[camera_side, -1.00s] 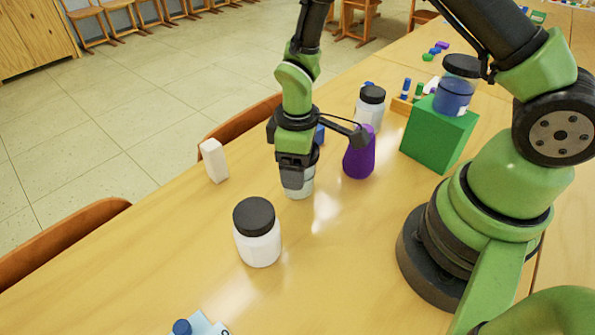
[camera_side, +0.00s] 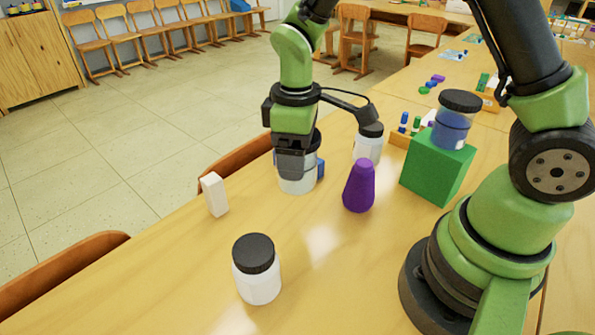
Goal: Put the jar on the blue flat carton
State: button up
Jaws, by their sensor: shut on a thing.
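My gripper (camera_side: 293,170) is shut on a whitish jar (camera_side: 298,184) with a dark lid, near the table's left edge. The fingers cover much of the jar's near side. It appears lifted off the table, though its gap is hard to judge. A blue thing (camera_side: 321,168) shows just behind and right of the held jar. It is mostly hidden, so I cannot tell whether it is the blue flat carton. Similar dark-lidded white jars stand on the table in front (camera_side: 256,272) and behind (camera_side: 368,144).
A purple tapered object (camera_side: 360,187) stands right of the held jar. A green block (camera_side: 438,168) carries a blue-filled jar (camera_side: 452,122). A white block (camera_side: 214,194) stands near the left edge. Small coloured pieces lie farther back. The table between purple object and front jar is clear.

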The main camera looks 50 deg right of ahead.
jog(key=w+d+r+n, duration=0.2)
jog(key=w+d+r, duration=0.2)
jog(key=w+d, duration=0.7)
jog(key=f, duration=0.3)
jog(key=s+f, duration=0.1)
jog(key=f, duration=0.4)
jog(key=shift+s+d+f, duration=0.2)
jog(key=shift+d+f, duration=0.15)
jog(key=shift+d, duration=0.05)
jog(key=shift+f, duration=0.15)
jog(key=o, duration=1.1)
jog(key=shift+c, duration=0.2)
